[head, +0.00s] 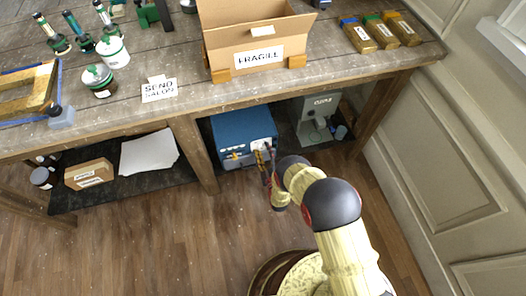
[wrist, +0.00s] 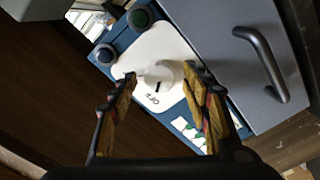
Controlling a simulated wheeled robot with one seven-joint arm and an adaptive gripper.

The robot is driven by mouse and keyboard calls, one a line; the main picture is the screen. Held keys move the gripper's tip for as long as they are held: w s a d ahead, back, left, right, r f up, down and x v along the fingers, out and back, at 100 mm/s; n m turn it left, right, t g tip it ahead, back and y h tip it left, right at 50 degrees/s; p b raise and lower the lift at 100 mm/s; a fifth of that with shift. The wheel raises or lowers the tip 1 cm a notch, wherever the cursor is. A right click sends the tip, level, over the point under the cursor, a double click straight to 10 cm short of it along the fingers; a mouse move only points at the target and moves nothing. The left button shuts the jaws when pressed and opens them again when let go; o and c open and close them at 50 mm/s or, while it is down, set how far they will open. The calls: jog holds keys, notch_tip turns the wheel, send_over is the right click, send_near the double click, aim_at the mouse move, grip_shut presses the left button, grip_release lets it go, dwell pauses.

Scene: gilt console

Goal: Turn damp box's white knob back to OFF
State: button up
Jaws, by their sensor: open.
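The damp box (head: 243,130) is a blue box on the low shelf under the table. In the wrist view its white knob (wrist: 168,74) sits on a white plate (wrist: 165,42), with a dark mark on the knob and the word OFF (wrist: 153,99) printed beside it. My gripper (wrist: 160,76) is open, with one finger on each side of the knob. The left fingertip is close to the knob's edge; I cannot tell whether either finger touches it. In the head view my gripper (head: 264,158) is at the box's front, largely covering the knob.
A grey door with a dark handle (wrist: 264,62) is to the right in the wrist view. Two round dark buttons (wrist: 140,19) and small green-white parts (wrist: 190,130) flank the plate. A grey machine (head: 315,115) stands right of the box. A table leg (head: 193,153) is to its left.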

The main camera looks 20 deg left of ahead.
jog(key=v, duration=1.2)
jog(key=shift+s, duration=0.1)
